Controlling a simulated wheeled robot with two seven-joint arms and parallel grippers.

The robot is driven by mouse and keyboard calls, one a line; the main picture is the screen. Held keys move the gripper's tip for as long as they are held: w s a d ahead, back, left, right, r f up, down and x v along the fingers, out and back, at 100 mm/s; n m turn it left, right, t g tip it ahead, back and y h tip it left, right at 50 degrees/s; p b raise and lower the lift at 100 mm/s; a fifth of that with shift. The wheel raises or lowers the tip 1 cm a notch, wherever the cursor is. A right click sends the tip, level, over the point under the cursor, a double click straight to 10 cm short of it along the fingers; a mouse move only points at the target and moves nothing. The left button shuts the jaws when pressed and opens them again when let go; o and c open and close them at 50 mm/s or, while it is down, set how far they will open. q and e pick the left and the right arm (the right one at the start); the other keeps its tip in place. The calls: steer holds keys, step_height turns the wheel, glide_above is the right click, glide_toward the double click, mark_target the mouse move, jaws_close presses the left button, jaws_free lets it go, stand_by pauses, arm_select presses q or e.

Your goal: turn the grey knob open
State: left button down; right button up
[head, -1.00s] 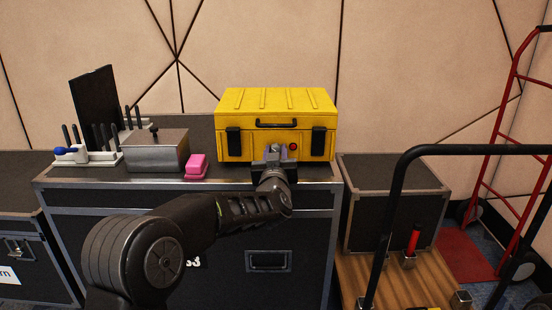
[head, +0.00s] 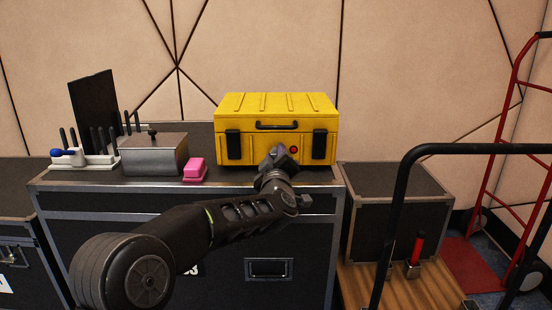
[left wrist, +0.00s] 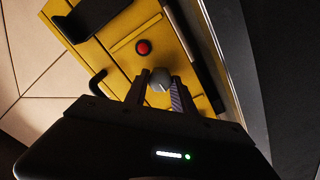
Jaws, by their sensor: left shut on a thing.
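The grey knob (left wrist: 160,79) is on the front face of the yellow case (head: 277,104), beside a small red button (head: 294,150). In the left wrist view the knob is between the fingertips of my left gripper (left wrist: 162,86), which is shut on it. The red button shows just above the knob there (left wrist: 143,47). In the head view my left gripper (head: 279,158) is at the lower middle of the case front and hides most of the knob. My right gripper is not in view.
The case stands on a black flight case (head: 100,188) with metal edges. To its left are a pink block (head: 194,170), a grey metal box (head: 153,156) and a rack of tools (head: 98,160). A cart with a black handle (head: 398,210) stands at the right.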

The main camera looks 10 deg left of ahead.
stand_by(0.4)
arm_select(q)
steer(key=c, duration=1.1)
jaws_free()
steer(key=shift+o, duration=0.2)
steer(key=shift+s, duration=0.1)
steer(key=p+v, duration=0.1)
steer(key=v, duration=0.6)
steer(key=shift+s+d, duration=0.15)
steer(key=shift+s, duration=0.1)
steer(key=shift+f, duration=0.1)
